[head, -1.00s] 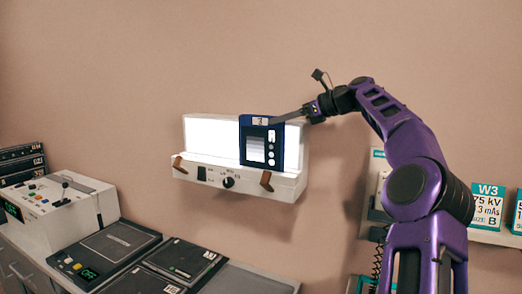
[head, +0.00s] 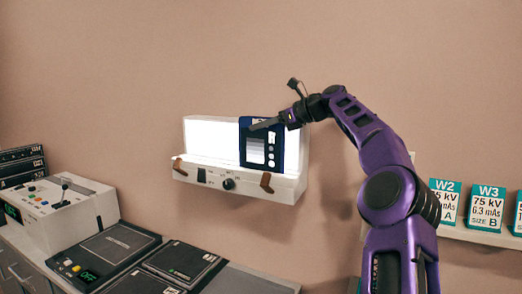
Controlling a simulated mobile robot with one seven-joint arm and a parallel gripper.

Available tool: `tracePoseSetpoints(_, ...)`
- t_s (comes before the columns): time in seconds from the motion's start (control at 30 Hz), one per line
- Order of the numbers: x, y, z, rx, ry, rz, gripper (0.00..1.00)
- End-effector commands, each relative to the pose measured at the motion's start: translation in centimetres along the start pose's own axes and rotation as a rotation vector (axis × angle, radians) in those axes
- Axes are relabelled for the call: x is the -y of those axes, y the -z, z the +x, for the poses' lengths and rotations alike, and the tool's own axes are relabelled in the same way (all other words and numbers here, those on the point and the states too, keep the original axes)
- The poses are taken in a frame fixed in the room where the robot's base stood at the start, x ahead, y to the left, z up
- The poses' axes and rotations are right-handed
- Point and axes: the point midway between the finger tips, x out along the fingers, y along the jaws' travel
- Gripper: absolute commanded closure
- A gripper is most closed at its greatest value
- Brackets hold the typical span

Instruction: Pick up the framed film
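The framed film (head: 246,155) is a dark blue frame around a grey-stepped film, with pale round marks down its right side. It stands upright on the ledge of the lit white viewer box (head: 211,137) on the wall. Only one long finger shows clearly, so I cannot tell whether the fingers are apart or touching the frame.
The viewer has a black knob (head: 228,184) and two brown brackets. At lower left are a control console (head: 60,212) and flat black cassettes (head: 185,262) on a counter. A shelf of teal-topped cards (head: 487,208) is at right. The wall above is clear.

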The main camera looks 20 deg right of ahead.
Motion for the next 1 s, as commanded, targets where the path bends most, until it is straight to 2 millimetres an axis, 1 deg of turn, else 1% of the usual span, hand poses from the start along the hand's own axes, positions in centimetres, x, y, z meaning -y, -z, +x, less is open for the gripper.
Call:
tracePoseSetpoints(0.03, 0.0, 0.0, -0.01, 0.0, 0.0, 0.0, 0.85)
tracePoseSetpoints(0.1, -0.01, 0.0, -0.02, 0.0, 0.0, 0.0, 0.97)
tracePoseSetpoints(0.13, -0.01, 0.01, -0.01, 0.0, 0.0, 0.0, 1.0)
tracePoseSetpoints(1.0, 0.0, 0.02, -0.02, -0.001, 0.0, 0.0, 1.0)
